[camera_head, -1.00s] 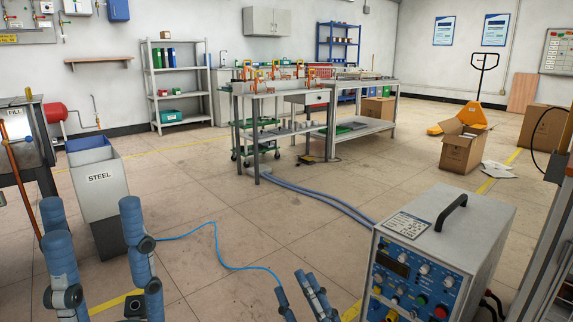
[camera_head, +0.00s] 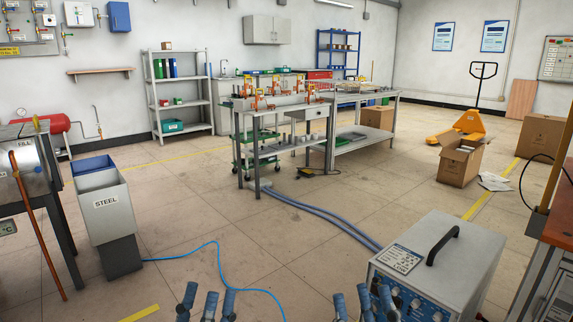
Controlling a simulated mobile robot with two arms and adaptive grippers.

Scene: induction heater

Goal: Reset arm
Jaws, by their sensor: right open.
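My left gripper (camera_head: 208,301) shows only as blue-grey fingertips at the bottom edge, left of centre. Its fingers point up and stand apart with nothing between them. My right gripper (camera_head: 364,302) shows at the bottom edge too, in front of the lower left corner of the induction heater unit (camera_head: 448,252). Its fingers are also apart and empty. Both arms behind the fingers are out of the picture.
A grey STEEL bin (camera_head: 105,203) stands at the left by a dark-legged bench. A blue cable (camera_head: 220,262) lies on the floor. A workbench (camera_head: 283,112) with orange clamps stands further back. An orange-topped bench (camera_head: 556,230) is at right.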

